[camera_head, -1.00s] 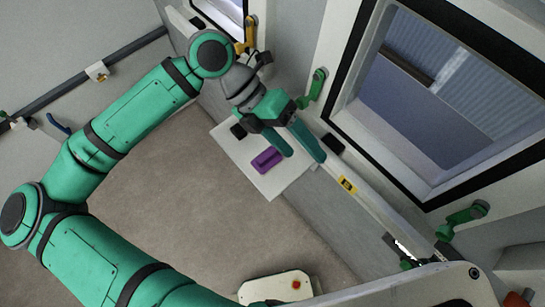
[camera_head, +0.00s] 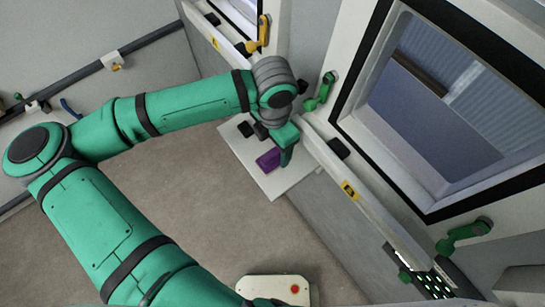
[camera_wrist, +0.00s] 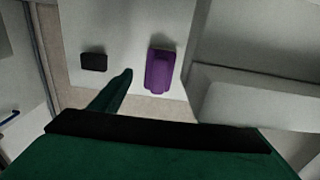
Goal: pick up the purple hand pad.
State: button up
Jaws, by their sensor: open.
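The purple hand pad (camera_head: 268,160) lies on a white board (camera_head: 283,187) beside the wall. In the head view my gripper (camera_head: 284,152) is over the board, close to the pad, and partly covers it. In the wrist view the purple pad (camera_wrist: 160,68) lies just beyond one green finger (camera_wrist: 124,76), to its right. The other finger cannot be made out there. The gripper is open and holds nothing. Whether a finger touches the pad cannot be told.
A black block (camera_wrist: 94,62) lies on the board left of the pad. A ledge with a yellow level (camera_head: 349,190) and a dark pad (camera_head: 339,148) runs along the wall under the window. A green window handle (camera_head: 320,92) sticks out near my wrist. A white box with a red button (camera_head: 294,289) stands below.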

aim_at(270, 154)
jog(key=shift+s+a+f, duration=0.1)
jog(key=shift+a+f, duration=0.05)
jog(key=shift+f, duration=1.3)
jog(key=shift+a+f, duration=0.1)
jog(key=shift+f, duration=1.35)
jog(key=shift+c, duration=0.6)
jog(key=c, duration=1.2)
jog(key=shift+r, duration=0.2)
jog(key=shift+a+r, duration=0.15)
jog(key=shift+r, duration=0.05)
notch_tip(270, 154, up, 6)
jog(key=shift+r, duration=0.25)
jog(key=s+a, duration=0.4)
jog(key=a, duration=0.1)
jog(key=s+a, duration=0.3)
jog(key=a, duration=0.2)
jog(key=s+a, duration=0.4)
jog(key=a, duration=0.1)
jog(key=shift+s+a+f, duration=0.1)
jog(key=shift+s+a, duration=0.25)
jog(key=shift+a, duration=0.05)
